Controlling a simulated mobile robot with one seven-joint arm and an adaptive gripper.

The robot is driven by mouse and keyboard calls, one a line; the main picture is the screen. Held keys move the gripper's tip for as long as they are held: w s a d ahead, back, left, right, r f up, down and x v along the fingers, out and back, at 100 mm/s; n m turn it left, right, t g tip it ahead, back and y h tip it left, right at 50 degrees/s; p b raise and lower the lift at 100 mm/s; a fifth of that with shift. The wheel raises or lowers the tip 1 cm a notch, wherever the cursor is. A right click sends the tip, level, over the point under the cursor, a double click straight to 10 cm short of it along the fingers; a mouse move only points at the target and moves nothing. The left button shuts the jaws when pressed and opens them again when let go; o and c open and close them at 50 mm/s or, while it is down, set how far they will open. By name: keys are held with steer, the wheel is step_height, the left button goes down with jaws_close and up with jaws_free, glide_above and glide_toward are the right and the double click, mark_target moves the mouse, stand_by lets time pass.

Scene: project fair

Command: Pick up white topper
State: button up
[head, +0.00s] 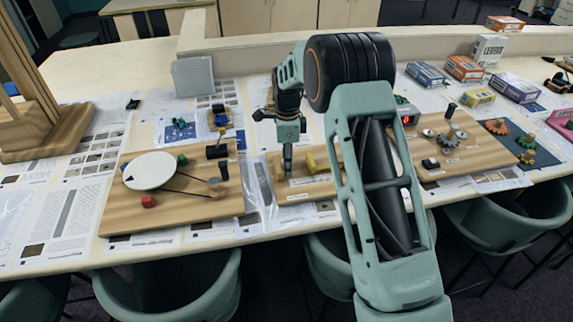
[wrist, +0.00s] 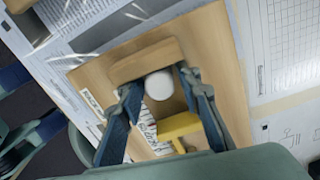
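A small white round topper (wrist: 159,85) shows in the wrist view, beside a wooden block (wrist: 146,60) on a wooden board. My gripper (wrist: 161,92) is open, with one blue-grey finger on each side of the topper and a visible gap to both. A yellow piece (wrist: 180,128) lies close by, between the fingers and nearer the palm. In the head view my gripper (head: 288,158) points down over the middle board (head: 300,194), next to the yellow piece (head: 311,163). The topper is hidden there behind the gripper.
A left board (head: 170,220) holds a white disc (head: 151,171) and several small blocks. A right board (head: 470,153) carries gears and small parts. Several small boxes, such as one marked LEVERS (head: 489,48), stand at the back right. Green chairs line the table's front.

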steer(key=shift+c, duration=0.4)
steer(key=c, duration=0.6)
steer(key=shift+r, duration=0.15)
